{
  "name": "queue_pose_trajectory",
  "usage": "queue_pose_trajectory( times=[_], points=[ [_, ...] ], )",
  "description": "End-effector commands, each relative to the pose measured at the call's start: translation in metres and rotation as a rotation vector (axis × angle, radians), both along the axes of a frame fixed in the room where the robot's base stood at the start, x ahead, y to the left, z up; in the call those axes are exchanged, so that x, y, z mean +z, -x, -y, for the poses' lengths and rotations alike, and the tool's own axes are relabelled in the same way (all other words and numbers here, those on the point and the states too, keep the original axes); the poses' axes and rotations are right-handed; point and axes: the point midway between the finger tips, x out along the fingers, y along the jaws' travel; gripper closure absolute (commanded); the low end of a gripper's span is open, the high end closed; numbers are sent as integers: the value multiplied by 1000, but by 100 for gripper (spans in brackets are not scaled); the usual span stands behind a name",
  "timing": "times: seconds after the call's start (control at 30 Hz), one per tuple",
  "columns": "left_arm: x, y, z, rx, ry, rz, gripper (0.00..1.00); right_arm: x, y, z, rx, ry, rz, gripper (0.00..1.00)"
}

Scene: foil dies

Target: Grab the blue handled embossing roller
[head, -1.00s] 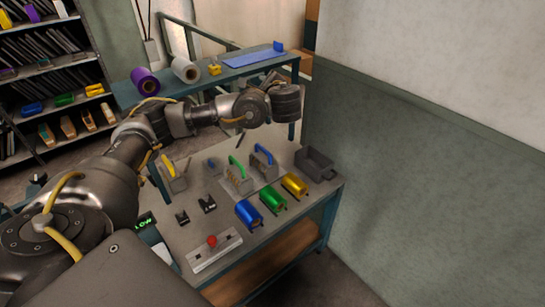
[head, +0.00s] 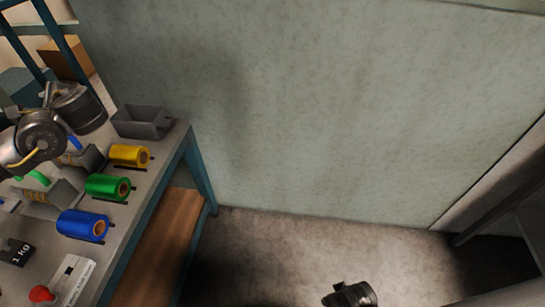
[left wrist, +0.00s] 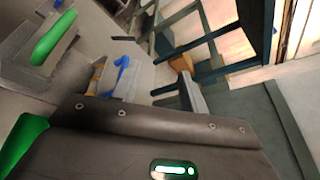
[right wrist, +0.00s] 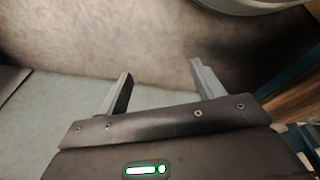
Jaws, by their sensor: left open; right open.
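The blue handle (head: 76,142) of a grey block-like tool shows on the workbench in the head view, partly hidden by my left arm. In the left wrist view the blue handle (left wrist: 122,66) stands upright on the grey tool body, just beyond my left gripper (left wrist: 148,70). That gripper is open, with the handle showing between its fingers and nothing held. Its fingertips are hidden in the head view. A similar green-handled tool (left wrist: 52,37) lies to the left. My right gripper (right wrist: 161,68) is open and empty over the floor, away from the bench.
Blue (head: 83,225), green (head: 107,187) and yellow (head: 130,155) foil rolls sit along the bench's right side. A grey open bin (head: 142,122) is at the far corner. A red knob (head: 41,294) is near the front. A wall stands behind; the floor at right is open.

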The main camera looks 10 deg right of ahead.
Motion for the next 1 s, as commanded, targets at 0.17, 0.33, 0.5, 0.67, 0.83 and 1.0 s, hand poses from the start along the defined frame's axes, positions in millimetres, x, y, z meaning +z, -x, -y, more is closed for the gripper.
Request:
queue_pose_trajectory(
  times=[0.17, 0.33, 0.5, 0.67, 0.83, 1.0],
  points=[
    [-74, -1, 0, 0, 0, 1, 56, 6, -11, -1, -5, -3, 38, 33],
    [-95, -1, 1, -1, 1, 1, 56, 27, -9, 0, -9, -4, 54, 33],
    [-99, -1, 1, -1, 1, 1, 56, 37, -7, 3, -11, -3, 57, 33],
    [-100, -5, -6, 1, 0, 0, 56, 39, -7, 3, -11, -3, 57, 33],
    [-107, -19, -29, 3, 0, 0, 56, 41, -7, 3, -11, -3, 58, 33],
    [-111, -29, -43, 0, 0, 0, 56, 42, -7, 3, -11, -3, 59, 33]
  ],
)
